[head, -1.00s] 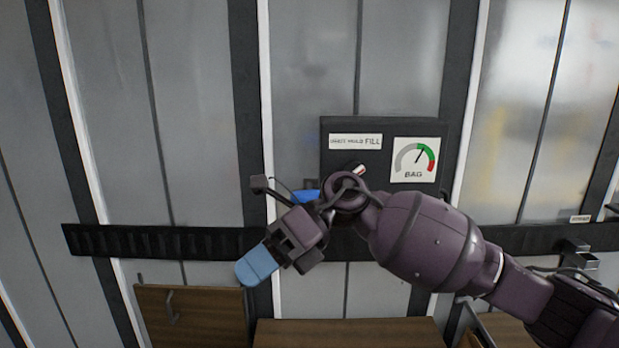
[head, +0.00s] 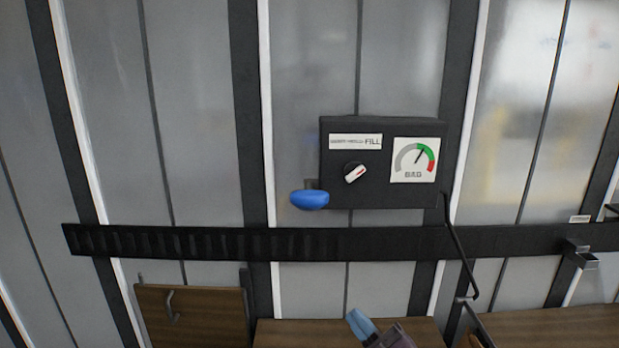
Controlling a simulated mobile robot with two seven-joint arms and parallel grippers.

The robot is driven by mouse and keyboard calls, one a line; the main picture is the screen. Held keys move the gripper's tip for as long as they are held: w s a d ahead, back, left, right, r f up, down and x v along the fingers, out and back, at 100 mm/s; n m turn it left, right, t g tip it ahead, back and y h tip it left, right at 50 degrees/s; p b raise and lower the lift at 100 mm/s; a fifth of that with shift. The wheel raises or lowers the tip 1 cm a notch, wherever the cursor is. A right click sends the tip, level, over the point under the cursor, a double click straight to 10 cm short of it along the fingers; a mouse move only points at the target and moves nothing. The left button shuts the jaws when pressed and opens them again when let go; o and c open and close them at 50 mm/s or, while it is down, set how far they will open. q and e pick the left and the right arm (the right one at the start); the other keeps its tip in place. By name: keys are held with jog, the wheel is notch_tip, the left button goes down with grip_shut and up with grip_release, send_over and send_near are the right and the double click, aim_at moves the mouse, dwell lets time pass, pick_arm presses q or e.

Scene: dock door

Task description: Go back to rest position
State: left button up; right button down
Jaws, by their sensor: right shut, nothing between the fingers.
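My right gripper (head: 362,326) shows at the bottom edge of the head view, right of the middle. Its light blue fingertips are together with nothing between them, and most of the arm is below the picture. The gripper is well below the dark control box (head: 350,196) on the wall, in front of the wooden surface (head: 290,333), and apart from the box. My left gripper is not in view.
The box has a white knob (head: 355,173), a gauge labelled BAG (head: 414,162) with its needle in the green, and a blue handle (head: 310,199) at its lower left. A dark rail (head: 180,241) crosses the wall. A wooden panel with a hook (head: 195,317) stands lower left.

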jog(key=s+d+f+m+g+h, duration=0.3)
jog(key=s+d+f+m+h, duration=0.4)
jog(key=f, duration=0.6)
jog(key=s+d+f+m+g+h, duration=0.3)
jog(key=s+d+f+m+h, duration=0.5)
jog(key=s+d+f, duration=0.4)
jog(key=shift+s+f+m, duration=0.35)
jog(key=shift+f+m, duration=0.3)
jog(key=shift+m, duration=0.05)
